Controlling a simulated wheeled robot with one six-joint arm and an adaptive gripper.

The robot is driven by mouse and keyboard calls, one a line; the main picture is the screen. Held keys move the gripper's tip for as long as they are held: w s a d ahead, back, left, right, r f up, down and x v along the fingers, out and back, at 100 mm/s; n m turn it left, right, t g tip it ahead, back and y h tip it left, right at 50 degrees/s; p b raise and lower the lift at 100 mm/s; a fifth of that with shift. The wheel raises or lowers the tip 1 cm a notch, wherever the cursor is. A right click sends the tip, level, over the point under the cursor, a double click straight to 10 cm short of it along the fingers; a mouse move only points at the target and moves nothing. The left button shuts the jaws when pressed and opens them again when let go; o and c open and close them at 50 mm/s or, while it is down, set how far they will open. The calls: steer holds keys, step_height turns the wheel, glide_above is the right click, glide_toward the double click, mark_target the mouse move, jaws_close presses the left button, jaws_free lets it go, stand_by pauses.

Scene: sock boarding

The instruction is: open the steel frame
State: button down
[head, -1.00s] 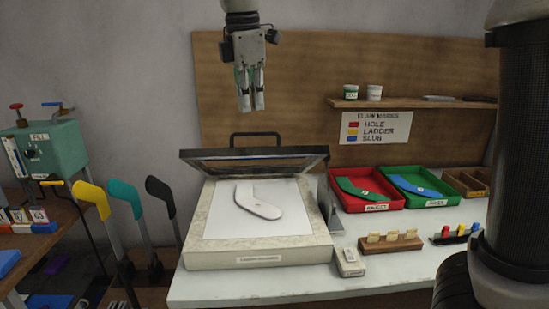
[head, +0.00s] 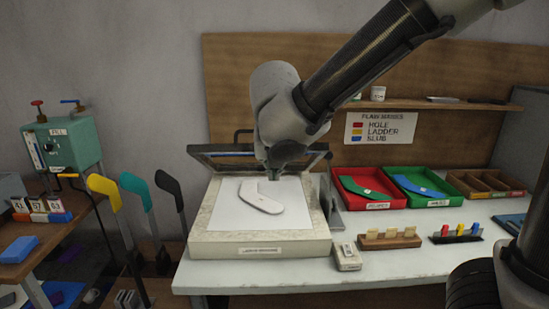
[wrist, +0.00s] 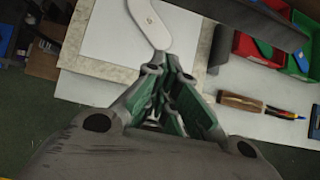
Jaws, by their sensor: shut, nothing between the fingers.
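The steel frame (head: 218,152), a dark rimmed lid with a handle (head: 238,136), stands raised at a tilt over the back of the pale light box (head: 206,226). A white sock-shaped board (head: 260,198) lies on the box's white top and shows partly in the wrist view (wrist: 148,22). My gripper (head: 274,174) points down over the back part of the box, and my wrist hides the frame's middle. In the wrist view the green-sided fingers (wrist: 166,62) are together and empty. I cannot tell whether they touch the frame.
Right of the box are a red tray (head: 352,202), a green tray (head: 418,201), a wooden block with cards (head: 390,242) and a small white box (head: 347,257). Coloured sock-shaped paddles (head: 136,187) stand on the left. A shelf (head: 430,104) crosses the back board.

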steer(key=shift+w+r, duration=0.2)
steer(key=shift+w, duration=2.05)
